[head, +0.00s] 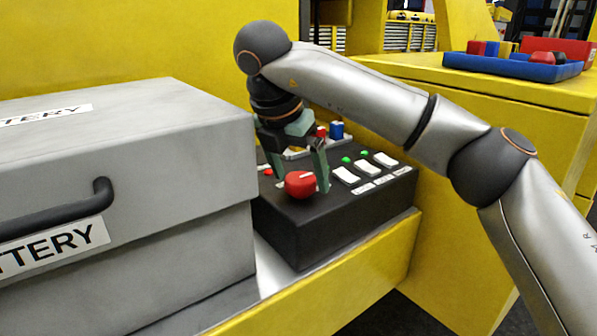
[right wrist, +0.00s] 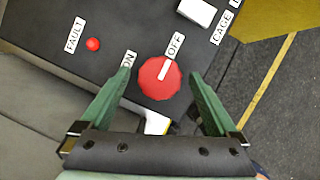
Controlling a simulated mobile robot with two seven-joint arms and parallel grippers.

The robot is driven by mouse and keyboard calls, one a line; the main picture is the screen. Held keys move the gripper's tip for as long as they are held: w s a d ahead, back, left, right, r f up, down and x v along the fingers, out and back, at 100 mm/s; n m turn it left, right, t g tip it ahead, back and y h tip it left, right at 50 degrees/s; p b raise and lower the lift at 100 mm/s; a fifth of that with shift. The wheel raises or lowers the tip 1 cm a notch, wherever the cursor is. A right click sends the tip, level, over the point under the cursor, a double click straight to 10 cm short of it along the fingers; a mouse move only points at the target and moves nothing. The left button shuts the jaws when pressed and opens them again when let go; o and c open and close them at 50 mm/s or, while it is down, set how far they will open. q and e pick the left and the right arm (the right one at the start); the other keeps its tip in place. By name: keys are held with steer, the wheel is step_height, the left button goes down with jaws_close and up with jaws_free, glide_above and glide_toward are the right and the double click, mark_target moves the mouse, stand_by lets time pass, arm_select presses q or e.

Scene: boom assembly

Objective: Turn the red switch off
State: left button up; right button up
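The red switch (head: 300,184) is a round knob with a white pointer line, on the front of a black control box (head: 330,214). In the right wrist view the red switch (right wrist: 159,78) has its white line pointing toward the OFF label (right wrist: 175,45), with the ON label (right wrist: 129,60) to its left. My right gripper (head: 302,188) is open, its green fingers on either side of the switch. In the right wrist view the right gripper (right wrist: 158,75) shows gaps between both fingers and the knob. My left gripper is not in view.
A large grey battery case (head: 130,160) with a dark handle (head: 60,208) stands directly left of the box. White buttons (head: 346,175) and green lights sit right of the switch. A blue tray (head: 515,68) with parts rests on the yellow surface at the back right.

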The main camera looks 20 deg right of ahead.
mark_target(305, 174)
step_height(305, 174, up, 4)
steer(key=shift+f, duration=0.15)
steer(key=s+a+r, duration=0.3)
steer(key=s+r, duration=0.6)
steer(key=s, duration=0.4)
steer(key=shift+s+a+r+p, duration=0.15)
steer(key=shift+s+a+p, duration=0.1)
steer(key=shift+a+p, duration=0.15)
